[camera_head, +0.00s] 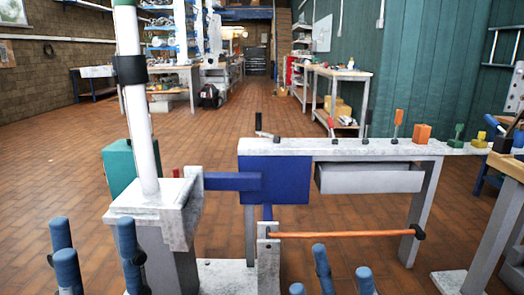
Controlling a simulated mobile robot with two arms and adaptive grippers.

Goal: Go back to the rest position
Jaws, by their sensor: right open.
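My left gripper (96,255) is at the lower left, its blue fingers pointing up. They stand well apart with nothing visible between them. My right gripper (338,278) is at the bottom, right of centre. Its blue fingers are also spread and empty; the picture's lower edge cuts them off. A white mast (139,120) with a black band (130,70) stands upright on a pale marbled block (165,205) in front of me. Both grippers appear in front of this stand, with no visible contact.
A bench (350,148) holds small coloured tools, including an orange block (422,133). A blue bracket (275,182) is at its left end. An orange rod (345,235) runs across below it. Another bench leg (495,235) is at right. Open tiled floor (190,130) lies behind.

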